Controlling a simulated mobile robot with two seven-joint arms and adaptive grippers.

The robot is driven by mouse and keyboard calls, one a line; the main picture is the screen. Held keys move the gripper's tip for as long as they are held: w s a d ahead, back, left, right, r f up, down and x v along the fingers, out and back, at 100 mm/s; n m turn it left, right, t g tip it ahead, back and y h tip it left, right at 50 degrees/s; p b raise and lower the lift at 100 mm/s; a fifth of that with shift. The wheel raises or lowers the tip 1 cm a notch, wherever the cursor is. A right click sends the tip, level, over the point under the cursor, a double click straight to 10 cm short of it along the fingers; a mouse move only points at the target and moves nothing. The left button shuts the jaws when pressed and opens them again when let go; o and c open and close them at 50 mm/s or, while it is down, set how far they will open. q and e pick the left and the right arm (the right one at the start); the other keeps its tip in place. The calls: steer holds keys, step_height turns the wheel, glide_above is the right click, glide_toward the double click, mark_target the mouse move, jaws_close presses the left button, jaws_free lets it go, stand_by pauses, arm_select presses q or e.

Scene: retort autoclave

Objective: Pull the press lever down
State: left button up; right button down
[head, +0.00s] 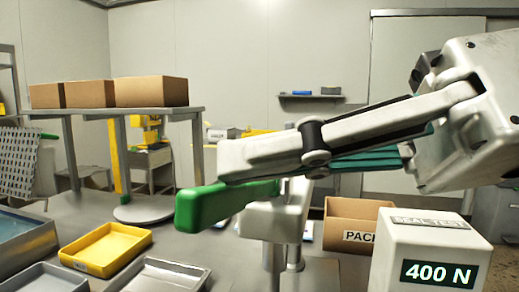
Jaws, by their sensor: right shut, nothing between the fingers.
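The press lever shows as a thick green handle (210,207) left of the middle, sloping slightly down to the left. It joins the pale press head (272,218), which stands on a metal column. My right gripper (238,162) reaches in from the right and is shut and empty. Its fingers lie just above the green handle in the picture and cover part of the lever's right end. I cannot tell whether they touch it. My left gripper is not in view.
A white "SEAL TEST" box reading 400 N (432,250) stands at front right, with an open cardboard box (357,210) behind it. A yellow tray (104,250) and grey trays (160,278) lie at front left. Cartons (150,91) sit on a raised shelf (150,112).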

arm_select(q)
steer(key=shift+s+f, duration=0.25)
arm_select(e)
steer(key=shift+s+a+f, duration=0.1)
steer(key=shift+s+f, duration=0.1)
steer(key=shift+f, duration=0.5)
steer(key=w+r+v, duration=0.1)
steer(key=v, duration=1.1)
steer(key=shift+s, duration=0.3)
steer(key=shift+r, duration=0.2)
